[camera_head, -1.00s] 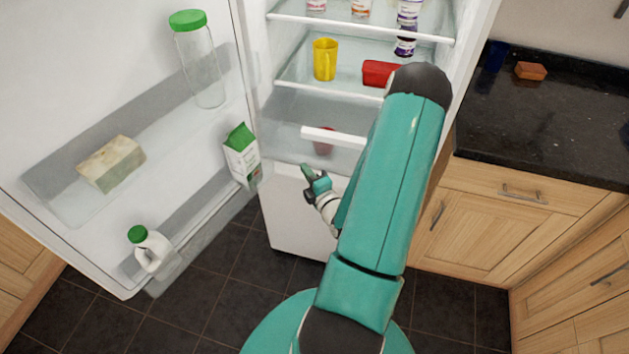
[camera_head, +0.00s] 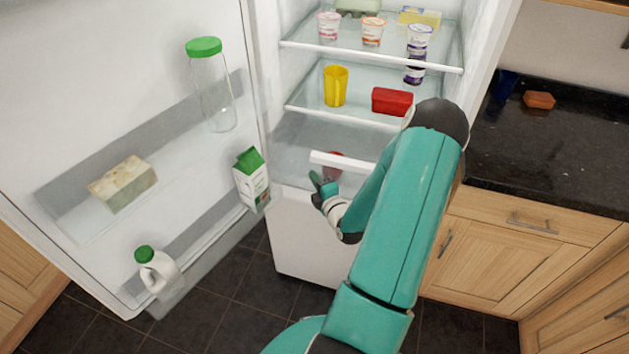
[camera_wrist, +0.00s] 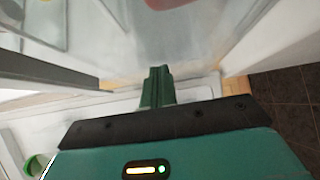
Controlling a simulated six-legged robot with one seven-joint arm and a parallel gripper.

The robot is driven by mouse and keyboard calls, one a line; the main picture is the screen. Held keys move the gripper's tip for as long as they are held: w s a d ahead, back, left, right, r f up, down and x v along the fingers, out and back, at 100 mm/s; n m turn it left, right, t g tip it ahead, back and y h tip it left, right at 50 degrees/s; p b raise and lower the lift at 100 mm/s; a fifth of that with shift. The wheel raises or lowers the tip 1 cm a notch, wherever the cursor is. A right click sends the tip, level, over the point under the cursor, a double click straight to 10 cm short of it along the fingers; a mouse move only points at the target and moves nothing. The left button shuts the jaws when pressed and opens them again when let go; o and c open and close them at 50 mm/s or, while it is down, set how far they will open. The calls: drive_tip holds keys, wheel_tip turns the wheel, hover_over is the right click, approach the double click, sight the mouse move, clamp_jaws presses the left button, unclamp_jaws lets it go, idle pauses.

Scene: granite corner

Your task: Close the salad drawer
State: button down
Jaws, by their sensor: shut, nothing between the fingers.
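The salad drawer is a clear box with a white front bar (camera_head: 343,161), low in the open fridge under the glass shelves. A red item (camera_head: 333,168) shows inside it. How far it stands out is hard to tell. My gripper (camera_head: 317,183) is shut and empty, just below and left of the bar, in front of the drawer's lower front. In the wrist view my green fingers (camera_wrist: 158,85) are together, pointing at a clear, blurred panel (camera_wrist: 125,45) with the red item (camera_wrist: 170,3) at the top edge. Contact cannot be told.
The fridge door (camera_head: 120,60) stands open at left, holding a glass jar (camera_head: 212,95), a carton (camera_head: 252,182) and a milk jug (camera_head: 156,268). A yellow cup (camera_head: 336,86) and red box (camera_head: 392,101) stand on the shelf above. A dark counter (camera_head: 560,140) is right.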

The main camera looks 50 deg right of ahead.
drive_tip(key=w+d, duration=0.2)
drive_tip(key=d, duration=0.2)
drive_tip(key=w+d, duration=0.2)
drive_tip(key=d, duration=0.3)
drive_tip(key=w+d, duration=0.2)
drive_tip(key=d, duration=0.3)
drive_tip(key=shift+w+d+r, duration=0.2)
drive_tip(key=shift+d, duration=0.4)
